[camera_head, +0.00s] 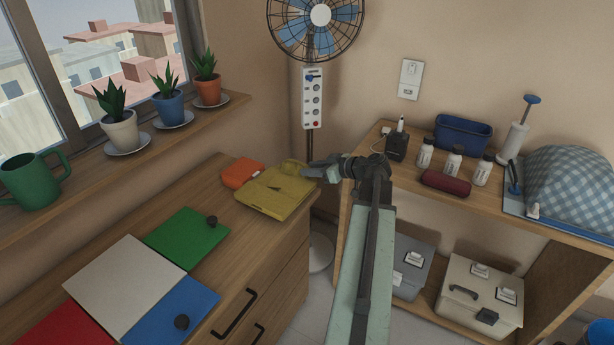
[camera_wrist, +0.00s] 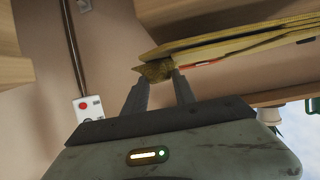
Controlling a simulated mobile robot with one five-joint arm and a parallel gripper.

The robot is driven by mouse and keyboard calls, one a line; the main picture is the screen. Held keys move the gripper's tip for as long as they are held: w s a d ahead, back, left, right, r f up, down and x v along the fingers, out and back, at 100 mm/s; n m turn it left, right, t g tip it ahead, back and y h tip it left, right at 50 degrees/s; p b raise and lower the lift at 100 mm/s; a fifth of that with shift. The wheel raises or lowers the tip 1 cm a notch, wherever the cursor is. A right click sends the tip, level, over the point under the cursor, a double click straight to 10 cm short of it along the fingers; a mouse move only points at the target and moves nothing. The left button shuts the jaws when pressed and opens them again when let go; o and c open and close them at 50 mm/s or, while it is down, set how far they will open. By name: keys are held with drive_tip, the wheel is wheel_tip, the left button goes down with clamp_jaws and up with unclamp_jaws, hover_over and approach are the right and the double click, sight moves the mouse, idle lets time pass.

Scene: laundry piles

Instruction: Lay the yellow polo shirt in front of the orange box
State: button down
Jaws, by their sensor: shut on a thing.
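The yellow polo shirt (camera_head: 277,192) is folded flat at the far right end of the wooden dresser top, close to its edge. It also shows edge-on in the wrist view (camera_wrist: 225,45). An orange item (camera_head: 242,174), likely the orange box, shows just behind and left of the shirt, partly hidden by it. My gripper (camera_head: 313,170) is at the shirt's right side. In the wrist view my gripper (camera_wrist: 160,77) has its two fingers closed on a bunched corner of the shirt. Whether the shirt rests fully on the dresser is not clear.
Green (camera_head: 187,237), white (camera_head: 125,285) and blue (camera_head: 172,311) flat squares lie nearer on the dresser. Potted plants (camera_head: 168,106) stand on the sill. A fan (camera_head: 320,16) stands behind. A shelf (camera_head: 404,178) with bottles is at right.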

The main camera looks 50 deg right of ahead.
drive_tip(key=f+b, duration=0.2)
drive_tip(key=f, duration=0.1)
drive_tip(key=shift+s+d+f, duration=0.15)
drive_tip(key=shift+s, duration=0.25)
drive_tip(key=shift+w+a, duration=0.25)
drive_tip(key=c, duration=1)
unclamp_jaws()
